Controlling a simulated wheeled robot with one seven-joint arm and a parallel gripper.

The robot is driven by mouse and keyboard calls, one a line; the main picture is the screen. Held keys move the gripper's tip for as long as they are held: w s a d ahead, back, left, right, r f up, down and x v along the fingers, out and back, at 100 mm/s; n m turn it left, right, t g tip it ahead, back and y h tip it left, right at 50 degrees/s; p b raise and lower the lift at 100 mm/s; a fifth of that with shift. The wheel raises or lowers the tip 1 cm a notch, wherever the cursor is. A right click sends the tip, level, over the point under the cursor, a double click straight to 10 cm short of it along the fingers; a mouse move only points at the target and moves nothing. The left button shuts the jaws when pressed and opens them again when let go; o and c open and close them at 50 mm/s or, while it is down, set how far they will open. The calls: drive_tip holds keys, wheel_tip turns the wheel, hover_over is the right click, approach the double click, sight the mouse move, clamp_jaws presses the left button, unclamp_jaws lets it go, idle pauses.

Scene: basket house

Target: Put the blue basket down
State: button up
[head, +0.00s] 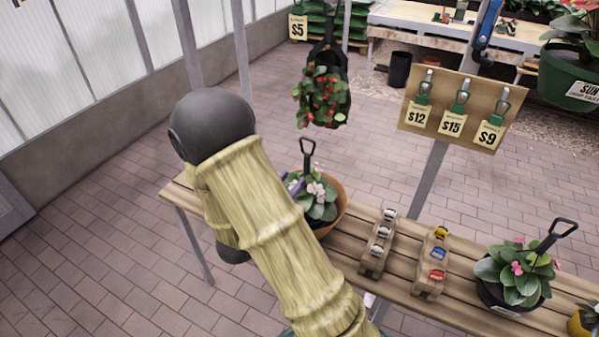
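No blue basket can be made out in the head view. My arm, in a yellow ribbed sleeve with a dark grey rounded joint, crosses the middle of the picture and covers part of the wooden slatted bench (455,262). My gripper's fingers do not show, so I cannot see whether they hold anything. A dark rounded part shows below the sleeve, partly hidden by it.
An orange pot (338,205) with a flowering plant stands on the bench, beside wooden holders (376,250) and a dark potted plant (513,285). A hanging planter (325,95) and a price board (455,108) rise behind. Brick floor (100,240) at left is clear.

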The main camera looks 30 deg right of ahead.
drive_tip(key=shift+v, duration=0.8)
drive_tip(key=w+a+f+n+g+y, duration=0.1)
drive_tip(key=a+f+n+y, duration=0.2)
drive_tip(key=a+n+y, duration=0.7)
drive_tip(key=s+d+g+y, duration=0.1)
drive_tip(key=s+g+y, duration=0.1)
drive_tip(key=s, duration=0.5)
drive_tip(key=s+d+r+n+g+y, duration=0.1)
drive_tip(key=s+d+g+y, duration=0.1)
drive_tip(key=s, duration=0.4)
drive_tip(key=shift+s+d+g+y, duration=0.35)
drive_tip(key=shift+g+y, duration=0.15)
drive_tip(key=shift+g, duration=0.7)
drive_tip(key=shift+r, duration=0.15)
